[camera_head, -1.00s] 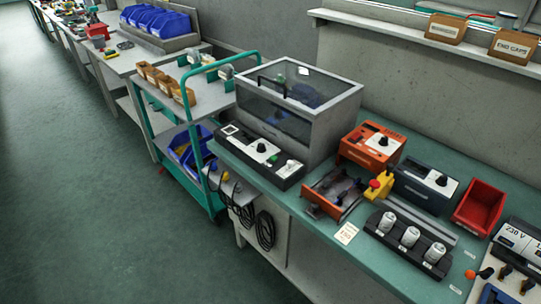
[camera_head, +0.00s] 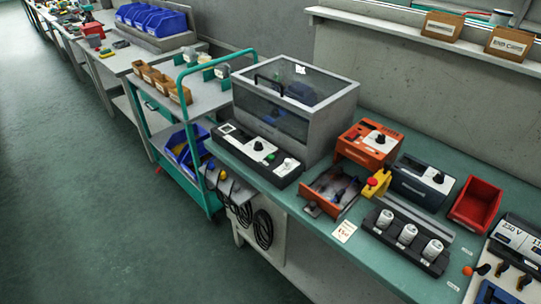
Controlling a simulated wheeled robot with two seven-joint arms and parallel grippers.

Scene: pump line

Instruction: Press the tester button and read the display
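A test station with a clear-sided hood (camera_head: 325,85) stands on the green bench. In front of it lies a black control panel (camera_head: 240,148) with a black knob (camera_head: 258,145), a small green button (camera_head: 270,157) and a white-framed square (camera_head: 227,129) that may be a display; any reading is too small to make out. An orange device (camera_head: 355,153) and a dark blue device (camera_head: 412,190), each with a white face and black knob, stand to its right. A yellow box with a red button (camera_head: 373,181) stands between them. Neither gripper is in view.
An orange tray (camera_head: 318,187) and a black rack with white cylinders (camera_head: 385,237) sit in front of the devices. A red bin (camera_head: 477,200) is to the right. A green-framed trolley (camera_head: 182,66) stands left of the bench. The floor at left is clear.

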